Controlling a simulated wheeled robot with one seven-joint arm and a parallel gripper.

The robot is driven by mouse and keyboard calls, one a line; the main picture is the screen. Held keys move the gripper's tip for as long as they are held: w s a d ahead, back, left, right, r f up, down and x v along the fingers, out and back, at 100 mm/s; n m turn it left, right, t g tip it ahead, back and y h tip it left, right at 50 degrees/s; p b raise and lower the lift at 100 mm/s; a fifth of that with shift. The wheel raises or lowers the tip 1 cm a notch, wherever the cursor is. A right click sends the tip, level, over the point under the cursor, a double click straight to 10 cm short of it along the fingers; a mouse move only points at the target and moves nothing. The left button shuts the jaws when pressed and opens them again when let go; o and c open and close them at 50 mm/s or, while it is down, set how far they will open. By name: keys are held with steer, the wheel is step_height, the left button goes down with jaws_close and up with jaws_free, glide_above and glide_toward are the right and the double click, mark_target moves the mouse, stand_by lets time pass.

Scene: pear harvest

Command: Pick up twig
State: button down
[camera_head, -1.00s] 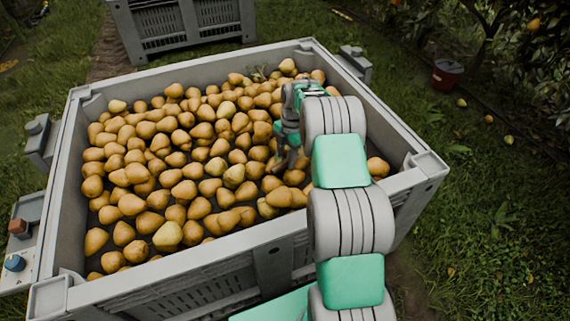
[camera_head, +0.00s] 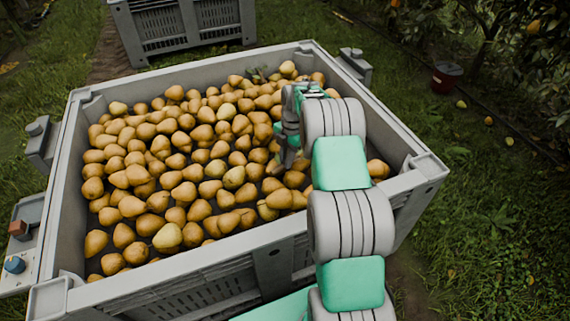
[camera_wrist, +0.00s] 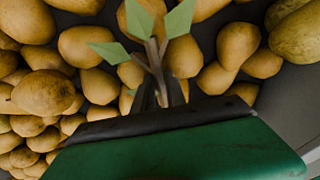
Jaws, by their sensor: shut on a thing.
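The twig (camera_wrist: 154,58) is a short brown forked stem with several green leaves. It shows at the top middle of the wrist view, upright in the picture over the pears. My gripper (camera_wrist: 159,92) is shut on the lower part of its stem. In the head view my gripper (camera_head: 285,160) points down over the pears in the right part of the large bin, and I cannot make out the held twig there. The fingertips are partly hidden behind the green gripper body in the wrist view.
The large grey bin (camera_head: 190,262) holds many yellow-brown pears (camera_head: 160,150), with its walls all around my gripper. A second grey bin (camera_head: 165,28) stands behind. A dark red bucket (camera_head: 446,76) stands on the grass at right. Some green leaves (camera_head: 256,73) lie near the bin's far wall.

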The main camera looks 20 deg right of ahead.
steer(key=shift+r, duration=0.25)
steer(key=r, duration=0.2)
steer(key=r+p, duration=0.1)
steer(key=r, duration=0.1)
steer(key=shift+s+d, duration=0.15)
steer(key=shift+s, duration=0.25)
steer(key=s+d+r+p, duration=0.1)
steer(key=s+r, duration=0.3)
steer(key=s, duration=0.2)
steer(key=s+d+r+p, duration=0.1)
steer(key=s+d+r, duration=0.1)
steer(key=s+r, duration=0.2)
steer(key=s, duration=0.2)
steer(key=shift+s+d+r, duration=0.15)
steer(key=shift+s+r, duration=0.1)
steer(key=shift+s, duration=0.15)
